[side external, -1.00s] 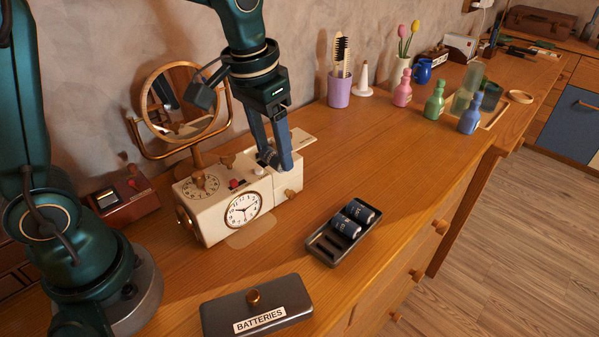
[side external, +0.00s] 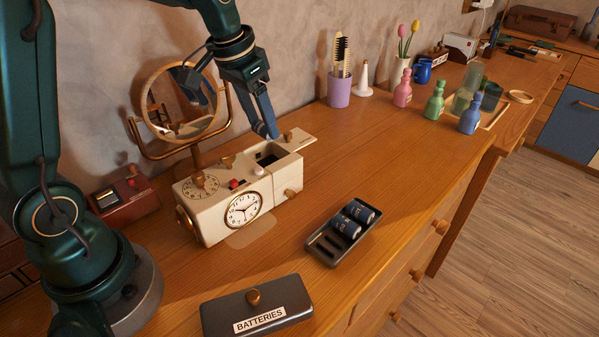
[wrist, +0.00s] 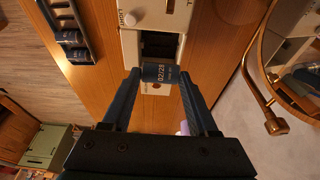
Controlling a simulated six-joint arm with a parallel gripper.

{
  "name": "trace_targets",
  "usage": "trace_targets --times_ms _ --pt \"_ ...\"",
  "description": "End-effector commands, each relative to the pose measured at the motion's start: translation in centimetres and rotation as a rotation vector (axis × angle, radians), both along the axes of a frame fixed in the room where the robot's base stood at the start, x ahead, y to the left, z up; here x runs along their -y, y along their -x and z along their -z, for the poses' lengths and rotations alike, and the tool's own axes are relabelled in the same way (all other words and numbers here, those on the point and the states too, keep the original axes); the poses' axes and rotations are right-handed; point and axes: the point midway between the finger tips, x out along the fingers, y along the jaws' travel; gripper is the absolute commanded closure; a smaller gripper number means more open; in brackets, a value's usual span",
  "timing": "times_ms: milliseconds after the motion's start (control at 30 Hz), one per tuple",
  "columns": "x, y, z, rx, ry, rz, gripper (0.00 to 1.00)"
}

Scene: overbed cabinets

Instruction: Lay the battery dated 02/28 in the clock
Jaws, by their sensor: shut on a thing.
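The cream clock (side external: 215,218) stands on the wooden top, with its open dark battery compartment (side external: 268,156) at the upper right. The compartment also shows in the wrist view (wrist: 158,45). Its lid (side external: 298,138) with a brass knob lies off the opening, at the back right. My gripper (side external: 272,135) is just behind and above the compartment, fingers slanting down. In the wrist view it is shut on a dark battery (wrist: 160,74), whose label appears to read 02/28. The battery is outside the compartment, by its edge; the side view hides it behind my fingers.
A dark tray (side external: 322,253) holds two batteries (side external: 352,218) beside empty slots, in front of the clock. A BATTERIES lid (side external: 285,312) lies nearer. A round mirror (side external: 150,110) stands close behind the clock.

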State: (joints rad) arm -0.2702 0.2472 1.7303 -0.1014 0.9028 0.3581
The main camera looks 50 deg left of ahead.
Motion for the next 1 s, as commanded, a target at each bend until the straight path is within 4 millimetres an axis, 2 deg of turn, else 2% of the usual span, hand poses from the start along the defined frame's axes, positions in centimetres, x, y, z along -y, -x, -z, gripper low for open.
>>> trace_targets --times_ms 500,1000 --pt "0.0 0.1 3.6 -0.003 0.002 0.001 0.96" --pt "0.0 0.0 4.6 -0.002 0.000 0.000 0.96"
